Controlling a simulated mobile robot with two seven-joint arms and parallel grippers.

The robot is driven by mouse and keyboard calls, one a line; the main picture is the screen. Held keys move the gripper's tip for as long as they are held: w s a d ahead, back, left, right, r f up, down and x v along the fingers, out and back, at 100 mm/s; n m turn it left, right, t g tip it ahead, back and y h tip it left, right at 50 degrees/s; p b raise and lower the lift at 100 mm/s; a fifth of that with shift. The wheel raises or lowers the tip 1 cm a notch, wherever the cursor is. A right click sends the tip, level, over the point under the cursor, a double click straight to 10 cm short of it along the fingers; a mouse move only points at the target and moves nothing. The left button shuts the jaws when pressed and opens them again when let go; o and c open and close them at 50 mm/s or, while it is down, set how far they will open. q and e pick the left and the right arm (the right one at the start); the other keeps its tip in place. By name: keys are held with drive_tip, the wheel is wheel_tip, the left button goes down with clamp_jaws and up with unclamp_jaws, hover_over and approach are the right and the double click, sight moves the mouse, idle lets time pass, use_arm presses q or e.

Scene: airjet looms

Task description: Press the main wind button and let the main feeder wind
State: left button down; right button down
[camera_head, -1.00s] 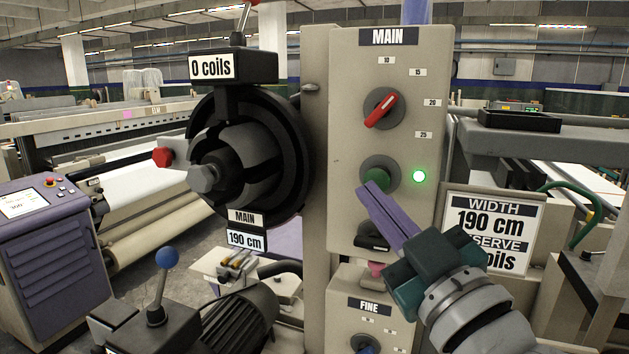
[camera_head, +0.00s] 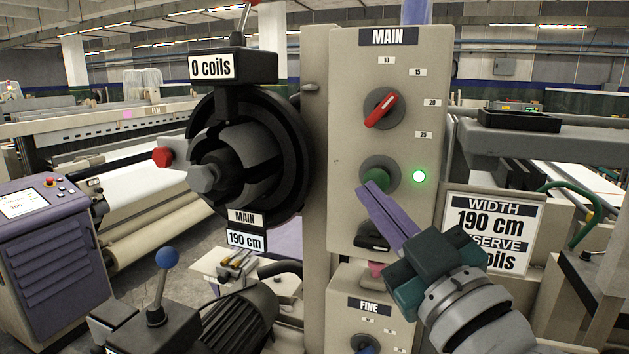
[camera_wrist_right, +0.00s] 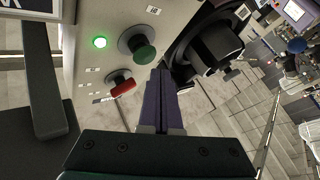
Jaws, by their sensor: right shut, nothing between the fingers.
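The green wind button (camera_head: 376,180) sits on the MAIN panel (camera_head: 345,120), below the red-pointer dial (camera_head: 383,108). A green lamp (camera_head: 419,176) glows beside it. My right gripper (camera_head: 368,190) is shut and empty, its purple fingertips at the lower edge of the button in the head view; whether they touch it I cannot tell. The right wrist view shows the green button (camera_wrist_right: 143,50) just beyond the fingertips (camera_wrist_right: 160,72). The black main feeder (camera_head: 250,160) is left of the panel, with a counter (camera_head: 212,67) reading 0 coils. My left gripper is out of view.
A black switch (camera_head: 372,241) is low on the MAIN panel, above the FINE panel (camera_head: 368,308). A sign (camera_head: 490,215) reading WIDTH 190 cm stands to the right. A blue-knobbed lever (camera_head: 166,260) and a motor (camera_head: 240,315) are at lower left.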

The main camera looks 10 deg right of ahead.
drive_tip(key=shift+w+d, duration=0.25)
drive_tip(key=shift+w, duration=0.1)
drive_tip(key=shift+w+d+b, duration=0.3)
drive_tip(key=shift+w+b, duration=0.15)
drive_tip(key=shift+b, duration=0.05)
idle(0.9)
drive_tip(key=shift+s, duration=0.1)
drive_tip(key=shift+s+a+p, duration=0.5)
drive_tip(key=shift+s+a, duration=0.05)
drive_tip(key=shift+s, duration=0.15)
drive_tip(key=s+a, duration=0.1)
drive_tip(key=s+a+p, duration=0.1)
drive_tip(key=s+p, duration=0.1)
drive_tip(key=s, duration=0.1)
drive_tip(key=shift+s+a, duration=0.1)
drive_tip(key=shift+a, duration=0.3)
